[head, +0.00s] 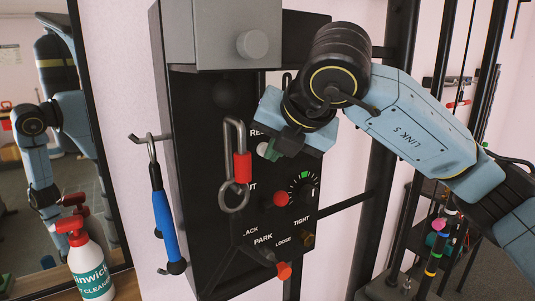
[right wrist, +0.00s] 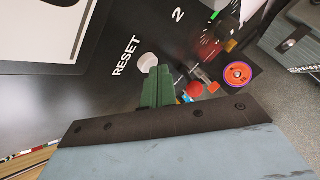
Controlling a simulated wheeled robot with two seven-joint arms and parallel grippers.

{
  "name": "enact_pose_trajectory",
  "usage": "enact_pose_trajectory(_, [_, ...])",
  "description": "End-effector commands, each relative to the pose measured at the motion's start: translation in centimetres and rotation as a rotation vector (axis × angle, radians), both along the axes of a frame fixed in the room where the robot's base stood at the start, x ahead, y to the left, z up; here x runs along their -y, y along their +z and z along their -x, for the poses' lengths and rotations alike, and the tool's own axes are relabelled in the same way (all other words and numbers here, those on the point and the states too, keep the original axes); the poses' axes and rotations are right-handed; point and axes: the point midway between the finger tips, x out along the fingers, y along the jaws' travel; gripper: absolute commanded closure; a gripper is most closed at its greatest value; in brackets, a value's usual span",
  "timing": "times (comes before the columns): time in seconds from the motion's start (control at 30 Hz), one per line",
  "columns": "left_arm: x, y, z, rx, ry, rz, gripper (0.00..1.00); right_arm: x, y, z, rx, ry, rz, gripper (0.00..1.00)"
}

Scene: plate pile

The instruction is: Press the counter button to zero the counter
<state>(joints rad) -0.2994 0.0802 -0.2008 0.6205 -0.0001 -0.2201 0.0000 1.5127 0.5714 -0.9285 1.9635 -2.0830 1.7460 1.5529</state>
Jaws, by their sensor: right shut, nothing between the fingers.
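The black control panel (head: 225,195) carries a round white button under lettering that begins "RE" in the head view. The right wrist view shows the white button (right wrist: 148,62) beside the word "RESET", with a white "2" (right wrist: 178,15) farther along the panel. My right gripper (head: 270,151) is in front of this button, its green fingers shut together and empty. In the right wrist view the fingertips (right wrist: 160,71) overlap the button's edge. I cannot tell whether they touch it. My left gripper is not in view.
A red knob (head: 281,199), a dial (head: 303,189) and a lower red-orange knob (head: 284,270) are on the panel. A carabiner with a red sleeve (head: 242,168) hangs in front. A blue-handled tool (head: 164,225) hangs left. A spray bottle (head: 88,265) stands lower left.

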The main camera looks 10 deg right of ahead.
Motion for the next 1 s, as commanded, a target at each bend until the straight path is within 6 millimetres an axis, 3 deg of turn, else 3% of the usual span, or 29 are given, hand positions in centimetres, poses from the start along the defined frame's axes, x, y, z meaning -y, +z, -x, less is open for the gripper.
enact_pose_trajectory(0.47, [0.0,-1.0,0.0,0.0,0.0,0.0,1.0,0.3,-0.1,0.8,0.001,0.0,0.0,1.0])
enact_pose_trajectory(1.0, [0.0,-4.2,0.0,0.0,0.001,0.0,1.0,2.0,-0.2,5.6,0.002,0.001,-0.001,1.0])
